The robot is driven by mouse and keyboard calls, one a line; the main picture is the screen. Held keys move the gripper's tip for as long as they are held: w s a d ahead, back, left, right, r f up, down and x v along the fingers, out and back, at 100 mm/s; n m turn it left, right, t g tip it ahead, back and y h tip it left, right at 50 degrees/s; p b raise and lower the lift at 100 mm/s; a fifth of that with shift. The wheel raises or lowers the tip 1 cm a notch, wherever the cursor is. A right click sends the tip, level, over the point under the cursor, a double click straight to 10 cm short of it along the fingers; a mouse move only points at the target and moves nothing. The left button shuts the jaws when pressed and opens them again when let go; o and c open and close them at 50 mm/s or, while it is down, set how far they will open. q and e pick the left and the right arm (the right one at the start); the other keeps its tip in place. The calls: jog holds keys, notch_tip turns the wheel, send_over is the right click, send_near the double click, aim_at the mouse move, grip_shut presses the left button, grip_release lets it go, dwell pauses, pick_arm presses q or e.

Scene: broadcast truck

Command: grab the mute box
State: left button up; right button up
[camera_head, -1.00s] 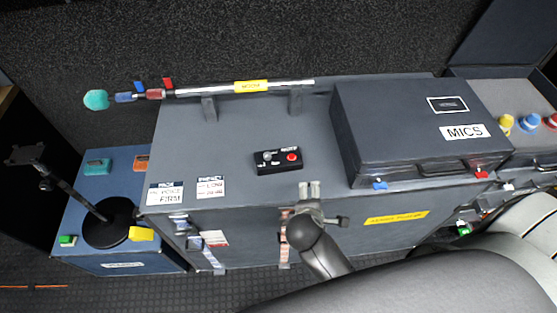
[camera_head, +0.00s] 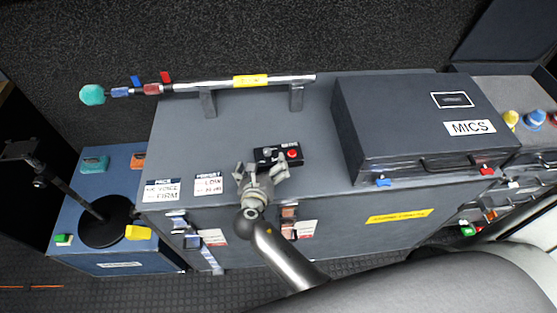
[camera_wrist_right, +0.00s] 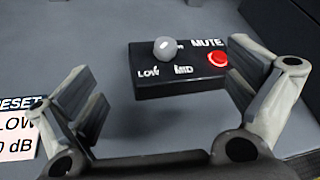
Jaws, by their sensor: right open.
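The mute box (camera_head: 291,155) is a small black box with a grey knob, a red button and the labels LOW, MID and MUTE. It lies on the grey case top (camera_head: 235,125). In the right wrist view the mute box (camera_wrist_right: 185,83) sits ahead of the fingers, nearer the right finger. My right gripper (camera_head: 261,172) is open at the near left side of the box and hides part of it in the head view. In the wrist view the space between the fingers of my right gripper (camera_wrist_right: 165,110) is empty. My left gripper is not in view.
A dark MICS case (camera_head: 400,120) stands right of the box. A boom pole (camera_head: 220,85) rests on two stands behind it. Labels (camera_head: 209,184) lie to the left. A blue case (camera_head: 120,190) with a round black base (camera_head: 107,225) stands further left.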

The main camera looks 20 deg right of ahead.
aim_at(265, 155)
jog(key=shift+w+d+f, duration=0.25)
jog(key=shift+w, duration=0.2)
jog(key=b+x, duration=0.4)
jog(key=shift+a+f, duration=0.1)
jog(key=shift+f, duration=0.1)
jog(key=shift+w+b, duration=0.4)
jog(key=shift+w, duration=0.05)
